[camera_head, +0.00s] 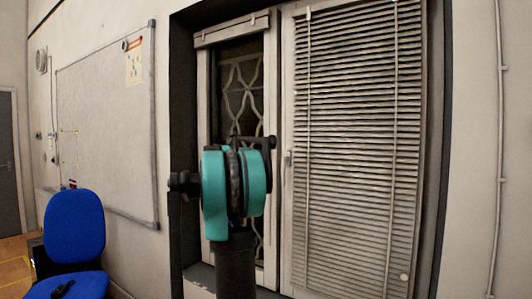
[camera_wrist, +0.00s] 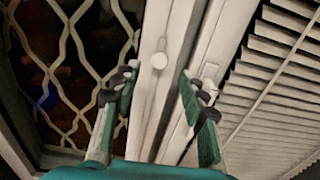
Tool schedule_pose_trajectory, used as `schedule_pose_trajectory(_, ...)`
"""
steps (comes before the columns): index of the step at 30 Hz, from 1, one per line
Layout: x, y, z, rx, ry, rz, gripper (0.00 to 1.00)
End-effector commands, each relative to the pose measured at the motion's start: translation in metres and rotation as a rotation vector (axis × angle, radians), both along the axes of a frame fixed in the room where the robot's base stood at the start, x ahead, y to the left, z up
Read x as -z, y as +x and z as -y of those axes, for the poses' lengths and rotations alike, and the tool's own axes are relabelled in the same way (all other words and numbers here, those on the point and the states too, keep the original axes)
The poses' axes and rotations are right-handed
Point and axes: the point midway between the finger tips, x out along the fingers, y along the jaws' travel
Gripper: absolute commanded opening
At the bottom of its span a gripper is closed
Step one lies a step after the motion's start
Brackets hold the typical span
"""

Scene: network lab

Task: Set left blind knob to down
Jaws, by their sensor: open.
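In the wrist view, a small round white knob (camera_wrist: 159,60) sits on the pale strip at the right edge of the left window pane. My gripper (camera_wrist: 157,88) is open, with one finger to each side of the knob in the picture. The fingers do not appear to touch it, and the remaining distance to it is hard to judge. In the head view, the left blind (camera_head: 232,28) is bunched up at the top of the left pane. My teal arm hides the gripper and the left knob there.
The right blind (camera_head: 360,150) hangs lowered, with a round white knob (camera_head: 404,277) near its bottom right. A window handle (camera_head: 288,158) is on the middle frame. A patterned grille (camera_wrist: 75,40) lies behind the left pane. A blue chair (camera_head: 75,225) stands at left beneath a whiteboard (camera_head: 105,120).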

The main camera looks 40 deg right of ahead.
Motion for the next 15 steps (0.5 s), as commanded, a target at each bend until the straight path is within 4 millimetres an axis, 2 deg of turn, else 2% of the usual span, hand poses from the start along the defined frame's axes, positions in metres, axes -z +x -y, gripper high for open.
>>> schedule_pose_trajectory(3, 0.000, 0.009, 0.024, 0.002, 0.000, 0.000, 0.42)
schedule_pose_trajectory(9, 0.000, 0.022, 0.055, 0.002, 0.000, 0.001, 0.42)
schedule_pose_trajectory(15, 0.000, 0.030, 0.072, 0.001, 0.000, 0.001, 0.42)
